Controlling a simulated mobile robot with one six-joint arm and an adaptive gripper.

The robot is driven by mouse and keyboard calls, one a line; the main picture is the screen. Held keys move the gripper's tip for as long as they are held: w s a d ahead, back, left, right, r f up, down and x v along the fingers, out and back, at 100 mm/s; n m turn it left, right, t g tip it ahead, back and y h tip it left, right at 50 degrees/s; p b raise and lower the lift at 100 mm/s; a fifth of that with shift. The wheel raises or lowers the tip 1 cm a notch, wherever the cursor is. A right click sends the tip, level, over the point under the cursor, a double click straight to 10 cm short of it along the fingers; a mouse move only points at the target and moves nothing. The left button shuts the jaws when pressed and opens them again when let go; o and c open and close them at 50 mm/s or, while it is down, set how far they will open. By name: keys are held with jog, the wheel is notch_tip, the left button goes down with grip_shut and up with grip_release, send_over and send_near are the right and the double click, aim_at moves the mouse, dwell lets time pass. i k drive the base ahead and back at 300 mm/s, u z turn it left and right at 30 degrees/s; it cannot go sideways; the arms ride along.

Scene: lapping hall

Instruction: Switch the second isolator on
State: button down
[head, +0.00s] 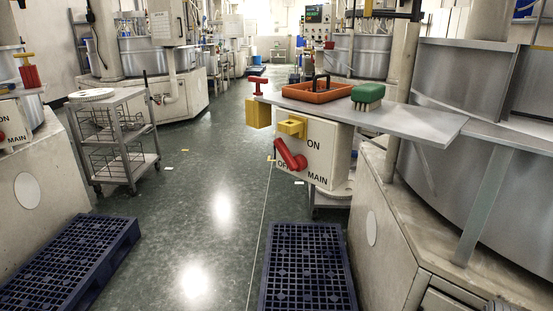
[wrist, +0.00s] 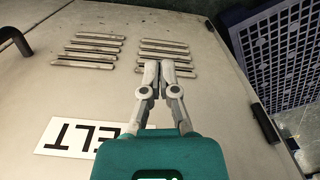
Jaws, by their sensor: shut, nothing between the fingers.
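An isolator box (head: 325,150) marked ON, OFF and MAIN is mounted under a grey shelf in the head view. Its red handle (head: 290,155) slants across the lower left of the face, beside the partly covered OFF mark. A yellow piece (head: 292,126) sits above the handle. Another isolator (head: 14,128) marked MAIN is cut off at the left edge; its handle setting cannot be told. My gripper (wrist: 166,64) is shut and empty in the wrist view, over a beige panel (wrist: 70,85) with slots and a label partly reading ELT (wrist: 78,134). Neither isolator shows there.
The shelf (head: 430,122) bears an orange tray (head: 318,92) and a green brush (head: 367,96). Blue pallets (head: 307,270) (head: 70,262) lie on the floor. A wire trolley (head: 115,135) stands left. Machines line both sides; the green aisle floor (head: 215,180) between is clear.

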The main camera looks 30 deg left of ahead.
aim_at(298, 164)
jog(key=k, duration=1.5)
jog(key=u, duration=1)
jog(key=i, duration=1.5)
jog(key=u, duration=0.05)
